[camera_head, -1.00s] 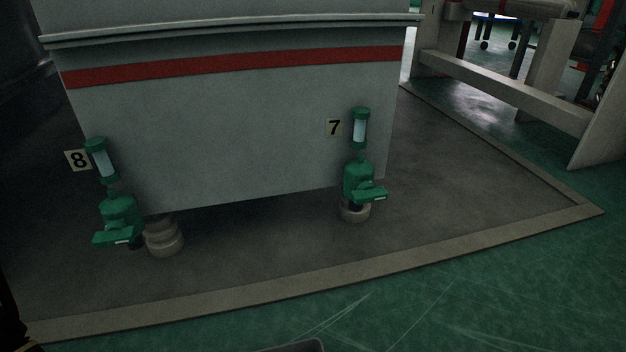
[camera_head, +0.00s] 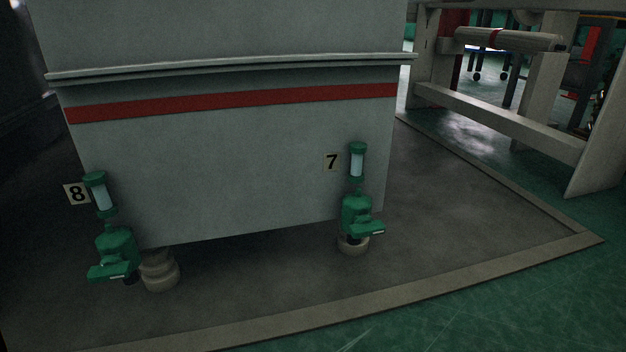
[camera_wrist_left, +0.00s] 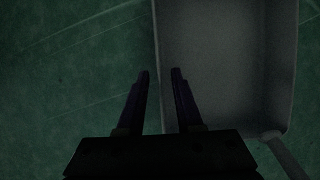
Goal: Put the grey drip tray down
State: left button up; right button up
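The grey drip tray (camera_wrist_left: 215,60) shows in the left wrist view as a shallow rectangular pan with raised rims, against the green floor. Its left rim runs up between the two fingers of my left gripper (camera_wrist_left: 161,72). The fingers are apart, with a visible gap on both sides of the rim, so the gripper looks open. How high the tray is above the floor is hard to tell in the dark picture. A grey bar (camera_wrist_left: 285,155) lies at its lower right corner; I cannot tell what it is. The head view shows neither tray nor grippers.
A grey machine cabinet (camera_head: 230,160) with a red stripe stands ahead on a dark pad with a pale border (camera_head: 400,293). Green lubricators sit at its number 8 (camera_head: 115,250) and number 7 (camera_head: 357,212) corners. A grey frame (camera_head: 500,120) stands right. Green floor (camera_head: 520,310) is clear.

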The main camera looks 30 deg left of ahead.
pick_arm(q)
jog(key=s+d+r+n+p, duration=0.1)
jog(key=d+r+p, duration=0.2)
jog(key=r, duration=0.1)
jog(key=s+d+r+n+g+h+p, duration=0.1)
jog(key=s+d+r+p, duration=0.1)
jog(key=d+r+p, duration=0.1)
jog(key=s+d+r+n+h+p, duration=0.1)
jog(key=d+r+p, duration=0.2)
jog(key=r, duration=0.3)
jog(key=shift+s+d+r, duration=0.3)
jog(key=shift+d+r, duration=0.05)
jog(key=shift+d, duration=0.3)
jog(key=w+d+r+n+h, duration=0.3)
jog(key=w+d+r+n, duration=0.15)
jog(key=r+n, duration=0.5)
jog(key=w+a+r+n, duration=0.1)
jog(key=a+r+n, duration=0.3)
jog(key=a, duration=0.3)
jog(key=w+a+r+n+t+y, duration=0.1)
jog(key=a+r+n, duration=0.2)
jog(key=a+n, duration=0.4)
jog(key=shift+w+a+r+t, duration=0.2)
jog(key=shift+a+r+t, duration=0.15)
jog(key=shift+a, duration=0.15)
jog(key=shift+n, duration=0.25)
